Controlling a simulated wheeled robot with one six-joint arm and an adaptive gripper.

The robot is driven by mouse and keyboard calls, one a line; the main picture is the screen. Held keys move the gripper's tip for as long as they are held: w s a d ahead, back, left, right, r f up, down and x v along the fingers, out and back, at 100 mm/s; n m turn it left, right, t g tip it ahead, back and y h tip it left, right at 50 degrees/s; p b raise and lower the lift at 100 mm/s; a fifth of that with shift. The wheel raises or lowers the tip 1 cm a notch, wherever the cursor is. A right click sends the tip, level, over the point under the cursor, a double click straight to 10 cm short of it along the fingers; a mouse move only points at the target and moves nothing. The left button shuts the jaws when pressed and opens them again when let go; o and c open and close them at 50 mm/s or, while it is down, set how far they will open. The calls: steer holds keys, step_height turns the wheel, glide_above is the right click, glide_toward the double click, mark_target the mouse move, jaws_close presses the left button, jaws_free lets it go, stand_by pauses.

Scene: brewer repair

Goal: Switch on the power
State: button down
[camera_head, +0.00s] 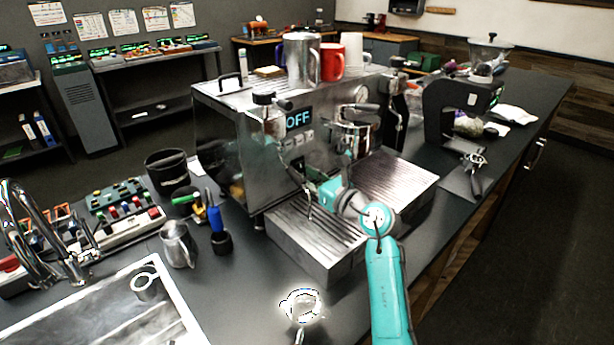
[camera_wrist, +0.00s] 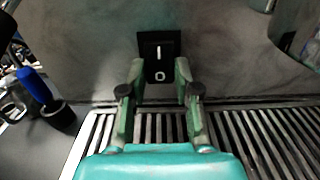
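The espresso machine (camera_head: 228,150) stands on the dark counter, and its display (camera_head: 298,119) reads OFF. The power switch (camera_wrist: 158,50), a black rocker marked I above and O below, is on the machine's grey front panel in the wrist view. My gripper (camera_wrist: 159,78) is open and empty, with its two fingers apart on either side of the switch's lower half. Whether the fingertips touch the panel cannot be told. In the head view my teal arm reaches over the drip tray (camera_head: 300,232) to the panel, and the switch cannot be made out there.
The slatted drip tray also shows below my gripper in the wrist view (camera_wrist: 268,128). A portafilter (camera_head: 352,132) hangs above right of my arm. A steel pitcher (camera_head: 178,243) and a blue-handled tool (camera_head: 216,218) stand left. Cups, including a red one (camera_head: 331,62), sit on top.

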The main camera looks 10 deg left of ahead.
steer(key=shift+r+g+h, duration=0.4)
steer(key=shift+g+h, duration=0.2)
steer(key=shift+h, duration=0.2)
steer(key=shift+r+g+h, duration=0.15)
steer(key=shift+g+h, duration=0.55)
steer(key=shift+h, duration=0.2)
steer(key=c, duration=0.8)
jaws_free()
steer(key=shift+c, duration=0.2)
steer(key=v, duration=1.2)
